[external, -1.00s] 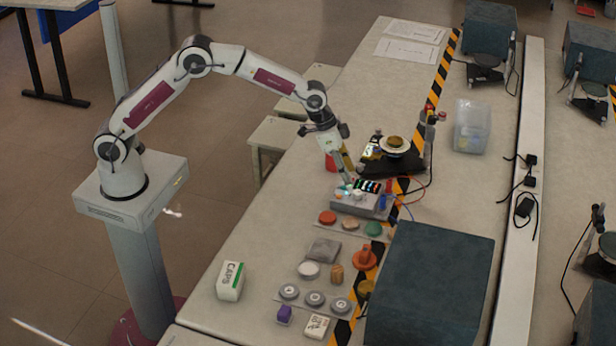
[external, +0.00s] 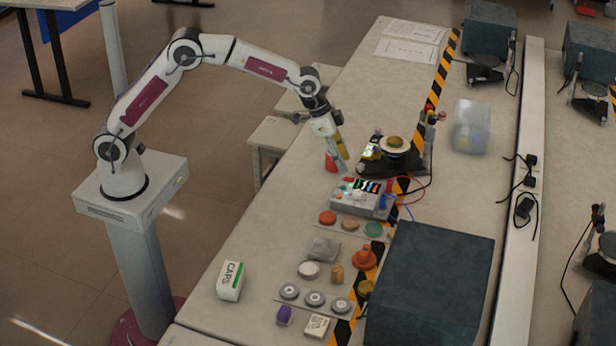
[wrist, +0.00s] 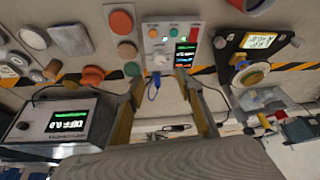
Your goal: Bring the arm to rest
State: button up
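My gripper (external: 338,158) is above the bench, just behind the grey control box (external: 358,198) and clear of it. In the wrist view my gripper (wrist: 160,108) shows two fingers spread apart, with nothing held between them. The control box (wrist: 170,48) shows there past the fingertips, with coloured buttons, a knob and a lit display. A blue cable hangs from it between the fingers in the picture.
A black stand with a round dish (external: 395,147) is right of my gripper. A red object (external: 330,163) is partly hidden behind it. Button plates, caps and a large dark box (external: 430,285) lie nearer. A clear bin (external: 471,127) stands right. The front-left bench is mostly clear.

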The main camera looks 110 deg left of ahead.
jog(key=shift+s, duration=0.1)
jog(key=s+d+r, duration=0.4)
jog(key=s+d, duration=0.3)
jog(key=s, duration=0.7)
jog(key=s+d+r+m, duration=0.1)
jog(key=s+d+r, duration=0.3)
jog(key=s+d, duration=0.4)
jog(key=s+d+r+m+t, duration=0.1)
jog(key=s+d+r, duration=0.3)
jog(key=s, duration=1.6)
jog(key=shift+d+h, duration=0.4)
jog(key=shift+d, duration=1.6)
